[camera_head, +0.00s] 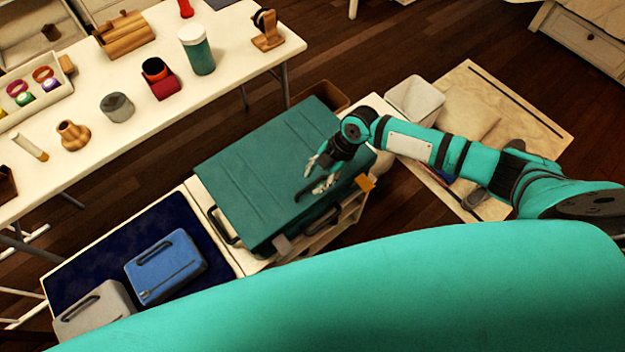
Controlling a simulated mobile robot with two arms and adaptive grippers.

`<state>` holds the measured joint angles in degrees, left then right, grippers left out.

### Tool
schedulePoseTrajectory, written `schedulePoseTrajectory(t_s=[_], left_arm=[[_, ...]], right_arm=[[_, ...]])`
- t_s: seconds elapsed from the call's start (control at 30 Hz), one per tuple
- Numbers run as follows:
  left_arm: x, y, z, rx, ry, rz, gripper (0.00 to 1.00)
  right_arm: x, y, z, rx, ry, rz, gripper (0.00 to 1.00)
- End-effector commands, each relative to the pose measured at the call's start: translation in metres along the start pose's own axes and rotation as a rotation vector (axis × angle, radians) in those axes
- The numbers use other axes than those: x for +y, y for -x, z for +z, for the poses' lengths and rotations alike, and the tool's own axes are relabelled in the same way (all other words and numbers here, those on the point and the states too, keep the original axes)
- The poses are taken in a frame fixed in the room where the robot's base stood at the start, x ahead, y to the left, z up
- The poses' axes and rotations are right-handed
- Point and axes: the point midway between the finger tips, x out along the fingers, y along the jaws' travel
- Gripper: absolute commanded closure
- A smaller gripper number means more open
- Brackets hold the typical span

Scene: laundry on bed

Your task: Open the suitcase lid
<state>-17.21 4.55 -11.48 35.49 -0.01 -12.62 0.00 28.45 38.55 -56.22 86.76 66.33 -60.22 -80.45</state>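The suitcase (268,176) is dark teal and lies flat with its lid down on a low pale bench. A dark handle (224,228) shows on its left front side, and another dark handle (322,222) at its right front side. A grey latch (282,245) sits at the front corner. My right gripper (318,174) is over the right part of the lid with its fingers spread apart and nothing between them. I cannot tell whether the fingers touch the lid. My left gripper is out of the picture.
A blue case (166,265) and a grey case (95,312) lie on a navy mat (90,255) at left. A white table (235,35) with cups and small items stands behind. An orange tag (366,182) is right of the suitcase. A white bin (414,100) stands beyond my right arm.

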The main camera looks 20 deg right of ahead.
Motion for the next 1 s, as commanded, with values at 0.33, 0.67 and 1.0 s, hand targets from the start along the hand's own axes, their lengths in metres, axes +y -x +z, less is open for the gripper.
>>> schedulePoseTrajectory(t_s=[0.33,0.67,1.0], left_arm=[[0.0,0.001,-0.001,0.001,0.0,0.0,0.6],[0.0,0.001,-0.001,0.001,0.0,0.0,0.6],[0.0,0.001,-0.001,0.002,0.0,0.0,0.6]], right_arm=[[0.0,-0.028,0.0,0.001,0.0,-0.001,0.66],[0.0,-0.028,0.0,0.0,0.0,0.0,0.8],[0.0,-0.027,0.0,0.0,0.0,-0.001,1.0]])
